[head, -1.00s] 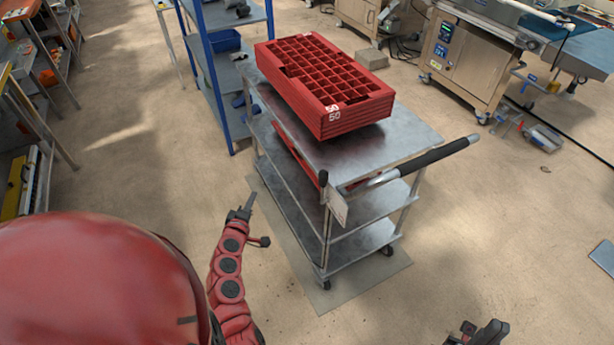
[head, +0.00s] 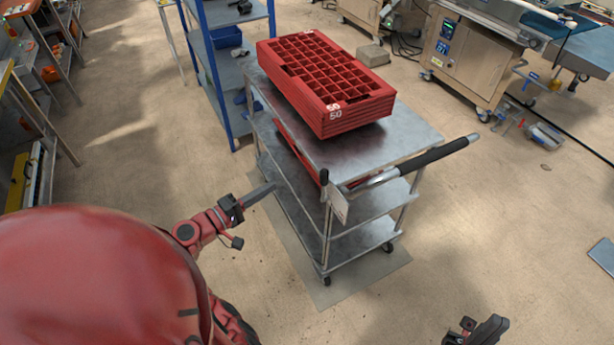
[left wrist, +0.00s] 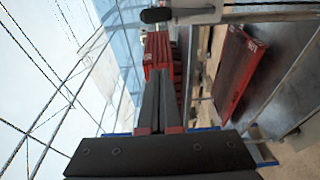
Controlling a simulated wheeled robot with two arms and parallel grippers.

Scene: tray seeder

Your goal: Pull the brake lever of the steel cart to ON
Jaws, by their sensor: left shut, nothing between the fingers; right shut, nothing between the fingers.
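The steel cart (head: 415,137) stands in the middle of the head view. Its brake lever (head: 324,178), with a black knob, stands upright at the near left corner by the push handle. In the left wrist view the black knob (left wrist: 156,15) lies at the top, beyond my fingertips and apart from them. My left gripper (head: 262,192) is shut and empty, left of the cart, beside its shelves and lower than the lever knob. Its closed fingers (left wrist: 165,65) point up the wrist picture. My right gripper (head: 485,331) is shut and empty at the bottom right, away from the cart.
A stack of red trays (head: 350,122) sits on the cart top. A white tag (head: 339,205) hangs near the lever. The black-gripped push handle (head: 440,155) juts right. A blue shelf rack (head: 222,70) stands behind left. The floor left of the cart is clear.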

